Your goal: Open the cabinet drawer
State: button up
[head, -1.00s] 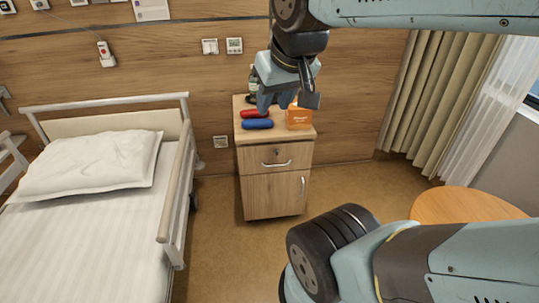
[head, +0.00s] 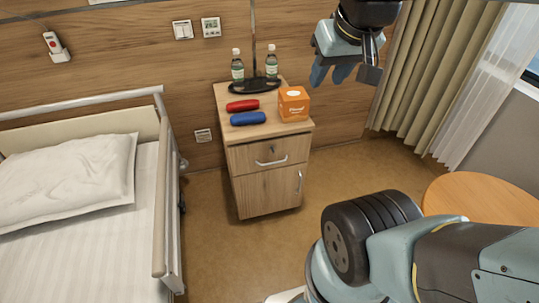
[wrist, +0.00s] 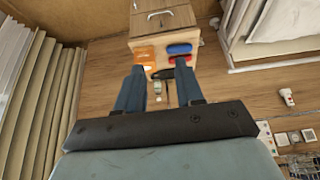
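The wooden bedside cabinet (head: 266,185) stands against the wall, right of the bed. Its top drawer (head: 270,154) looks shut, with a curved metal handle (head: 272,162) and a lock above it. A door with an upright handle (head: 299,181) is below. My gripper (head: 340,75) hangs in the air to the right of the cabinet top in the head view, apart from it. In the wrist view its two fingers (wrist: 160,88) are spread with nothing between them. That view is upside down, with the drawer handle (wrist: 158,14) near the top edge.
On the cabinet top are a red case (head: 243,105), a blue case (head: 248,118), an orange box (head: 294,104) and two bottles by a dark stand (head: 255,86). The bed (head: 80,230) is left; a round table (head: 478,207) is right. Floor before the cabinet is clear.

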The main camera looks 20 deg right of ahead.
jog(key=w+d+f+m+g+y, duration=0.1)
jog(key=w+d+f+g+y, duration=0.3)
jog(key=w+f, duration=0.85)
jog(key=w+f+g+y, duration=0.1)
jog(key=w+f+y, duration=0.4)
jog(key=w+f, duration=0.7)
jog(key=w+d+f+m+t+y, duration=0.2)
jog(key=d+f, duration=0.1)
jog(key=f, duration=0.6)
jog(key=w+d+f+m+t+y, duration=0.1)
jog(key=d+f+m+t+y, duration=0.1)
jog(key=f, duration=0.7)
jog(key=m+t+h, duration=0.1)
jog(key=m+t, duration=0.5)
jog(key=t, duration=0.1)
send_over(276, 165)
jog(key=s+a, duration=0.1)
jog(key=s, duration=0.3)
notch_tip(276, 165, down, 20)
jog(key=shift+a+r, duration=0.15)
jog(key=shift+a, duration=0.05)
jog(key=shift+s, duration=0.1)
jog(key=shift+c, duration=0.2)
grip_shut()
